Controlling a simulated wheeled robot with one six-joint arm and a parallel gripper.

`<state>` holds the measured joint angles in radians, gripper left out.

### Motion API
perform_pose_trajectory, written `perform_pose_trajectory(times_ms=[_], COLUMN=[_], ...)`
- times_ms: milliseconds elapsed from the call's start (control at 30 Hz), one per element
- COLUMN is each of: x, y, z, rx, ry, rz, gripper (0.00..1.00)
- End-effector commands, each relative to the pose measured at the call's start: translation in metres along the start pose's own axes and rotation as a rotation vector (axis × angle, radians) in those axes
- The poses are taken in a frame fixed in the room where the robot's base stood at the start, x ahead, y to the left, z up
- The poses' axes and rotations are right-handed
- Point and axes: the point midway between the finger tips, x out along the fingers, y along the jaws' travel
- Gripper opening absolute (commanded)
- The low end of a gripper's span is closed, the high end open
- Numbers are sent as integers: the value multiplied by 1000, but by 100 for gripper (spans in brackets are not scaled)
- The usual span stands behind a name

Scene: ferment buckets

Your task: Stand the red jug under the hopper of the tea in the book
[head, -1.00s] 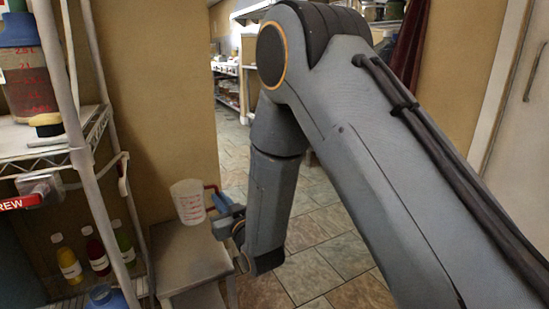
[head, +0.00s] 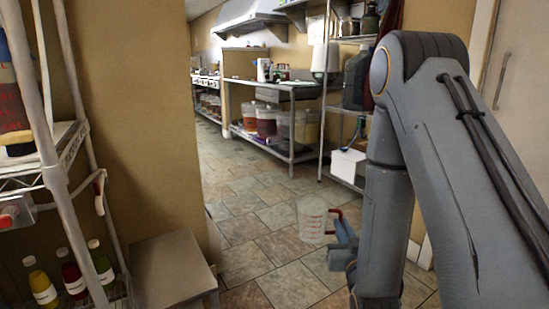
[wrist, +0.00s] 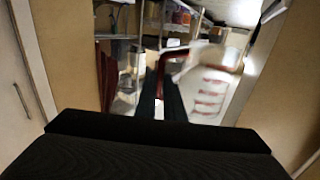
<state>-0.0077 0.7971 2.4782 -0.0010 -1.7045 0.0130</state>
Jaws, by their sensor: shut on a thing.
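The red jug (head: 312,219) is a clear measuring jug with red markings and a red handle. It hangs upright in the air over the tiled floor, left of my arm. My gripper (head: 338,240) is shut on its red handle. In the wrist view the jug (wrist: 212,88) is blurred at the right, and my gripper (wrist: 160,105) holds the red handle between dark fingers. No hopper or book can be made out for certain; a red-marked container (head: 10,100) is cut off at the left edge.
A small stool-like table (head: 165,272) stands at the lower left by a wire shelf (head: 62,165) with several bottles. A tan wall (head: 135,110) is behind it. Beyond, a steel counter (head: 270,85) holds buckets, beside a rack (head: 322,130). The tiled floor between is open.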

Motion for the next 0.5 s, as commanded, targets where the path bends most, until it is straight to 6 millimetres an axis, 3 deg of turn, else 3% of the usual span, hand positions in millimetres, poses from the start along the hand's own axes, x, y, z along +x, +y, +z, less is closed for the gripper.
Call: perform_pose_trajectory(times_ms=[33, 500], x=[-4, -3], y=[10, 4], z=[-1, -55], rx=[0, 0], ry=[0, 1], rz=[18, 9], gripper=[0, 0])
